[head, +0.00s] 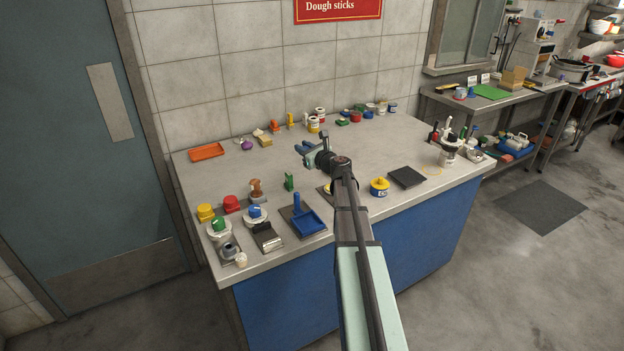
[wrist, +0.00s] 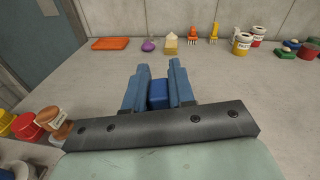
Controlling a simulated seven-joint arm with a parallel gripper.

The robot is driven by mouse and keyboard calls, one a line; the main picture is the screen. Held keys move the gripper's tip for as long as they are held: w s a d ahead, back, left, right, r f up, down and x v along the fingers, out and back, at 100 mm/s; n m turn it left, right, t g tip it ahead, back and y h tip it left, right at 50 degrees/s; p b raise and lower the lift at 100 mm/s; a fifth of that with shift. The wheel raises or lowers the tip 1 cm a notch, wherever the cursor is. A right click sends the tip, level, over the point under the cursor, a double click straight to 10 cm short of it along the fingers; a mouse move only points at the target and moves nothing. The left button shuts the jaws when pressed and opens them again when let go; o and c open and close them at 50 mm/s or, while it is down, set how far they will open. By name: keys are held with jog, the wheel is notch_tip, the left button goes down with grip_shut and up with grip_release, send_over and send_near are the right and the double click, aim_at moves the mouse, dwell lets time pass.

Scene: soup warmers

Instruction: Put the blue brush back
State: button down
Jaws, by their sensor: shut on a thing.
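My gripper (head: 307,149) is over the middle of the steel counter (head: 370,150), in the head view. In the wrist view its two blue fingers (wrist: 160,72) are shut on a dark blue piece (wrist: 158,97), which I take to be the blue brush. Only a small part of it shows between the fingers, and its bristles are hidden. I cannot tell its height above the counter. A blue dustpan (head: 308,224) with an upright handle lies on a dark mat at the counter's front, left of my arm.
An orange tray (head: 207,152) lies at the back left. Several small coloured things and jars (head: 313,124) line the back. Pots with red (head: 231,204) and yellow (head: 206,212) tops stand front left. A black mat (head: 407,177) lies right of my arm. The counter's middle is mostly bare.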

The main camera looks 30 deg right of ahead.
jog(key=w+d+r+m+h, duration=0.2)
jog(key=w+d, duration=0.2)
jog(key=w, duration=0.1)
jog(key=shift+m+t, duration=0.4)
jog(key=shift+s+d+f, duration=0.1)
jog(key=shift+s+f, duration=0.1)
jog(key=shift+f, duration=2.4)
jog(key=shift+s+d+f, duration=0.1)
jog(key=shift+s+f, duration=0.05)
jog(key=shift+f, duration=2.4)
jog(key=shift+f, duration=0.15)
jog(key=c, duration=1)
grip_release()
jog(key=shift+o, duration=0.2)
jog(key=s, duration=1.2)
